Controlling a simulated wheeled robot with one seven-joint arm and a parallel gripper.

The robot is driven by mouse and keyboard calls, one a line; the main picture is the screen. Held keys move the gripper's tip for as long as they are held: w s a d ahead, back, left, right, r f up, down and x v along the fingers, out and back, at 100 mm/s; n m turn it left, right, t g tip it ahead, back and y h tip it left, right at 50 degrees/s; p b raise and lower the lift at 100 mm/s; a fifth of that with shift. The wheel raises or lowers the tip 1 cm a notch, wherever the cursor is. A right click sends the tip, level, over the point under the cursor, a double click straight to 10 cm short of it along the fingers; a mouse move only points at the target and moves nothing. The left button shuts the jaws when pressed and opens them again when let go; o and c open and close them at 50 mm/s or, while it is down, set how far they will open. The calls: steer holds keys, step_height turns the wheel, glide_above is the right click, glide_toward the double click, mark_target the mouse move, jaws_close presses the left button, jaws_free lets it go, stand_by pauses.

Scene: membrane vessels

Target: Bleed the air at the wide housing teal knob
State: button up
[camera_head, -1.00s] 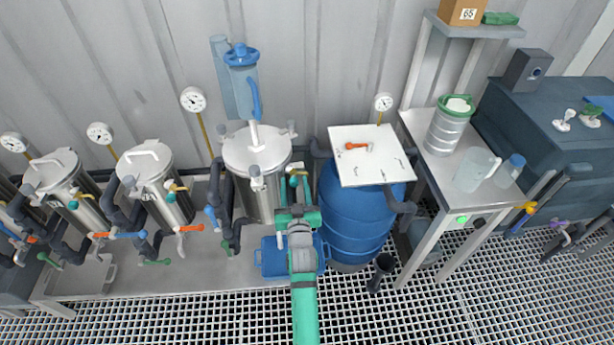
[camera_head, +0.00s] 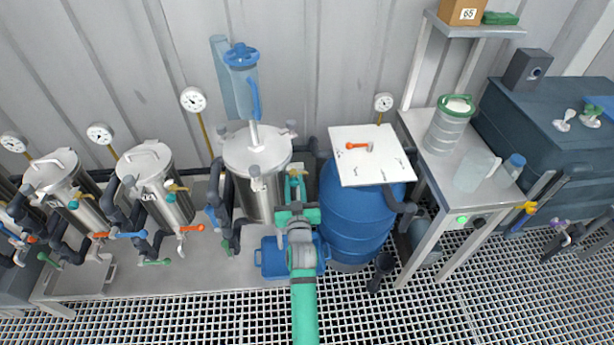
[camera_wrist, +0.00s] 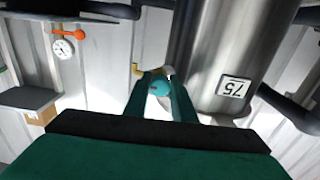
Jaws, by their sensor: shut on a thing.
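The wide housing (camera_head: 258,165) is the steel vessel in the middle of the head view, with a flat lid and clamps. In the wrist view it is the steel cylinder (camera_wrist: 224,50) with a label reading 75, seen upside down. The teal knob (camera_wrist: 160,86) sits beside it at the end of a small brass fitting (camera_wrist: 137,70). My gripper (camera_wrist: 163,85) is shut on the teal knob, one teal finger on each side. In the head view my gripper (camera_head: 296,190) reaches to the housing's right side, and my wrist and forearm hide the knob there.
A blue tray (camera_head: 270,262) lies below on the bench. Dark pipes and valves (camera_head: 230,225) crowd the left side. A steel table (camera_head: 468,170) stands further right.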

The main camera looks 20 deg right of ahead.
steer(key=n, duration=1.1)
steer(key=shift+n, duration=0.4)
stand_by(0.6)
steer(key=m, duration=1.3)
stand_by(0.3)
steer(key=o, duration=1)
